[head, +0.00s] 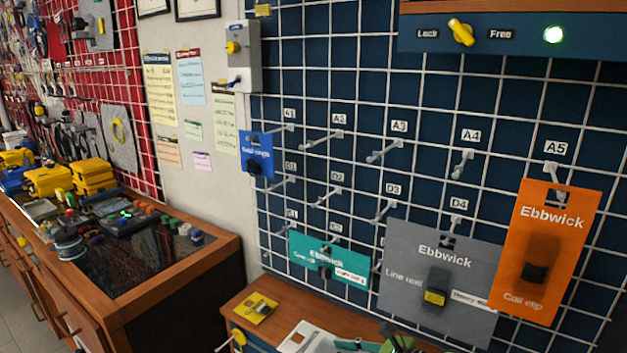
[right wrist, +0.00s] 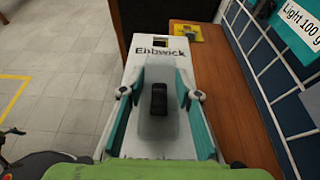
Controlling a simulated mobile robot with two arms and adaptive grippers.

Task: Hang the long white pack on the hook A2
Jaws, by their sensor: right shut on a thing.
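The long white pack (right wrist: 155,75), marked Ebbwick, lies between the teal fingers of my right gripper (right wrist: 160,100) in the right wrist view. My right gripper is shut on it, with a dark item in a clear blister between the fingers. Its hang hole is at the far end, away from my gripper. In the head view a white end of the pack (head: 312,328) shows at the bottom edge, with part of my right gripper (head: 362,345) beside it. Hook A2 (head: 320,140) is a bare prong on the white grid, well above the pack. My left gripper is not in view.
A blue pack (head: 257,155) hangs at A1, left of A2. Hooks A3 (head: 384,151) and A4 (head: 462,163) are empty. Teal (head: 310,262), grey (head: 400,250) and orange (head: 530,215) packs hang lower and right. A wooden bench (head: 245,293) stands below.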

